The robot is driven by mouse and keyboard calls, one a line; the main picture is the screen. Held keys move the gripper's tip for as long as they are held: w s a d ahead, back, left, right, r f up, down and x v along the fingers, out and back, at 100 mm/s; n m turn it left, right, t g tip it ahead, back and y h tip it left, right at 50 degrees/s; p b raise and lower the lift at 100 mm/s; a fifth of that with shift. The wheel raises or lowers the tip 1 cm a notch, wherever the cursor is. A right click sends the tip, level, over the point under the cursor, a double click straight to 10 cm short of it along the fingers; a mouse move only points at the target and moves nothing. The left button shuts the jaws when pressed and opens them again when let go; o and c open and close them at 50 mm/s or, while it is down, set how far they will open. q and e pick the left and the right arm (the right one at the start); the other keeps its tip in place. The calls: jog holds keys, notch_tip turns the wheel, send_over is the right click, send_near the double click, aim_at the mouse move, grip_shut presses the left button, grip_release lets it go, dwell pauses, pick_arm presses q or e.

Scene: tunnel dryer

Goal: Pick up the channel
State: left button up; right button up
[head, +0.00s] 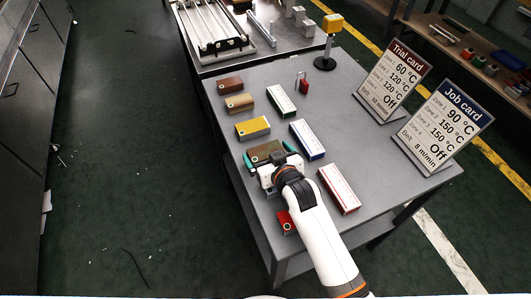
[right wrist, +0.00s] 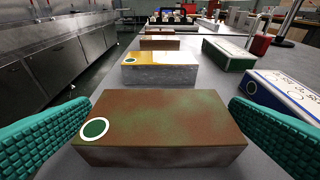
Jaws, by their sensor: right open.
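I cannot tell for sure which piece is the channel. My right gripper (head: 268,155) is open above the table. A mottled green-brown block (head: 263,150) with a green round mark lies between its teal fingers. In the right wrist view this block (right wrist: 165,115) lies flat, with a gap to the left finger; the right finger is close to its right end. Its inside or underside is hidden. A long narrow metal piece (head: 262,36) lies on the rear table. My left gripper is not in view.
A yellow-topped block (head: 253,127), tan block (head: 239,102) and brown block (head: 230,85) line up beyond. A red block (head: 286,222) is nearer. Green (head: 281,101), blue (head: 307,140) and red (head: 339,188) labelled boxes stand right. Two cards (head: 392,80) (head: 443,122) stand at the table's right.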

jog(key=shift+c, duration=0.3)
jog(key=c, duration=0.8)
